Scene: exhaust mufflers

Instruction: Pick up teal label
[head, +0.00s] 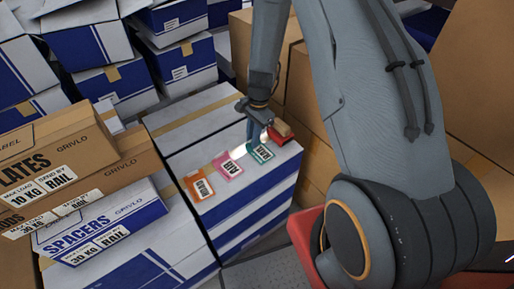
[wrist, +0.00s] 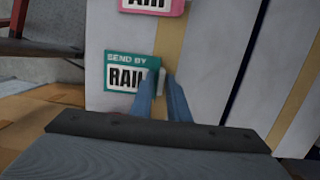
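My gripper (head: 250,138) points down at the label's far left edge in the head view. Whether the tips touch the label is unclear.
A pink label (head: 227,166) and an orange label (head: 199,186) lie to the left on the same box. A red object (head: 281,133) is close behind the teal label. Cardboard boxes (head: 300,90) stand to the right, and stacked cartons (head: 75,190) to the left.

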